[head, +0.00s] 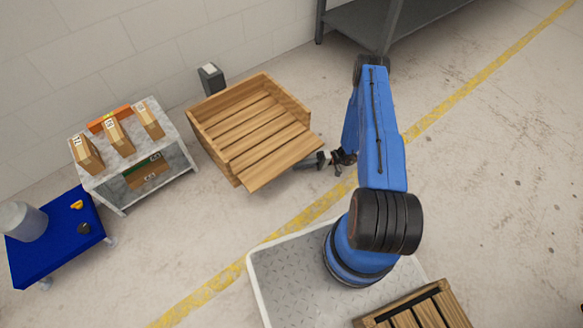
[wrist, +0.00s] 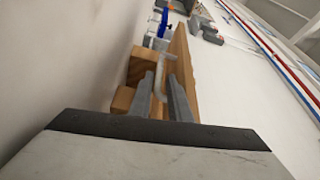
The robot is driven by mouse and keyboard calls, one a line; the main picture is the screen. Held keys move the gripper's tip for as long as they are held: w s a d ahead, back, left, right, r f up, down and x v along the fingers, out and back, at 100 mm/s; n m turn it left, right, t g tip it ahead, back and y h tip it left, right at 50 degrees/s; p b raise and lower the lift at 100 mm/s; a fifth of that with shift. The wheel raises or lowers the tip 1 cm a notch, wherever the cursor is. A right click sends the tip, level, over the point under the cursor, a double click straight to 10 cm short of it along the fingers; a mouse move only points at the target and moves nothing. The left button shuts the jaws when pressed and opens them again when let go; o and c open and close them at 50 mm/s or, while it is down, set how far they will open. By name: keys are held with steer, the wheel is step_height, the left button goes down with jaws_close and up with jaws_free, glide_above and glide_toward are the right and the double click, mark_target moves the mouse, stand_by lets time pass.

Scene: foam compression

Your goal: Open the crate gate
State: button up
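The wooden crate (head: 250,120) stands on the floor near the wall in the head view, with a slatted floor and raised walls at the back and sides. Its front gate (head: 282,162) is swung down and out, sloping outward from the crate floor. My gripper (head: 322,160) is close to the right end of the gate. In the wrist view my gripper (wrist: 162,78) has its two grey fingers apart, with a pale bent bar, perhaps a handle, showing between or just beyond them. A wooden board (wrist: 183,65) runs right beside the fingers. Whether they touch the bar is unclear.
A grey table (head: 112,182) with several cardboard boxes is left of the crate. A blue cart (head: 50,235) is farther left. A dark post (head: 212,78) stands behind the crate. A dark shelf (head: 355,25) is at the back.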

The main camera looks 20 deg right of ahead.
steer(key=shift+w+a+r, duration=0.1)
steer(key=shift+a, duration=1.8)
jaws_close()
steer(key=shift+s+d+r, duration=0.1)
steer(key=shift+s+r, duration=0.1)
steer(key=shift+r, duration=0.8)
jaws_free()
steer(key=d, duration=0.5)
steer(key=s+d, duration=0.1)
steer(key=d, duration=0.5)
steer(key=d+f, duration=0.1)
steer(key=d, duration=0.5)
steer(key=shift+s+d, duration=0.15)
